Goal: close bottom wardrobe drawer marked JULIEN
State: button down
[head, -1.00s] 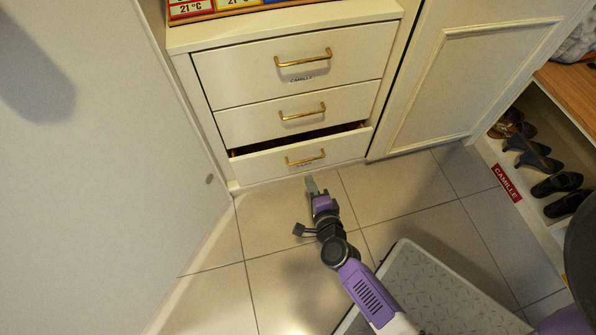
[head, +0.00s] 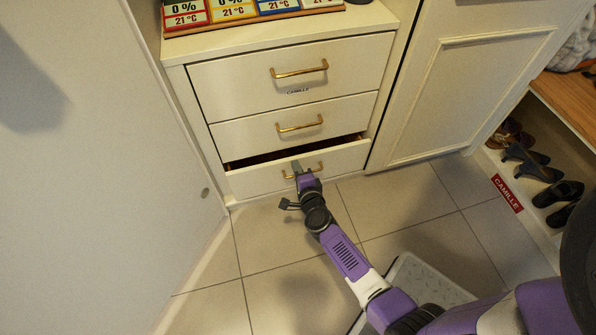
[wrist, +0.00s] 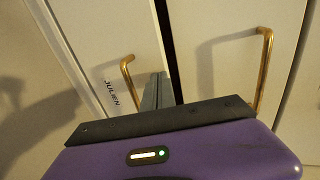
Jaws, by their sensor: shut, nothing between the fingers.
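The bottom drawer (head: 342,160) of the white wardrobe unit stands partly open, with a dark gap along its top edge. In the wrist view its front carries the label JULIEN (wrist: 111,92) beside a brass handle (wrist: 127,75). My gripper (head: 297,166) is shut and empty, at the front of this drawer by its handle. In the wrist view the closed fingers (wrist: 155,92) lie just beside that handle and overlap the drawer front. I cannot tell whether they touch it. In the head view my gripper hides part of the handle and the label.
The middle drawer (head: 240,135) and the top drawer (head: 225,85), labelled CAMILLE, are shut above. A cabinet door (head: 450,90) stands to the right, then a shoe cubby with several shoes (head: 555,193). A white wall or panel is at left. Tiled floor (head: 270,240) lies clear in front.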

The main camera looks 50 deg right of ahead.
jog(key=w+d, duration=0.1)
jog(key=w, duration=0.1)
jog(key=w+d, duration=0.1)
jog(key=w, duration=0.1)
jog(key=shift+d+p, duration=0.35)
jog(key=shift+p, duration=0.05)
jog(key=shift+w+d+r, duration=0.15)
jog(key=shift+w, duration=0.05)
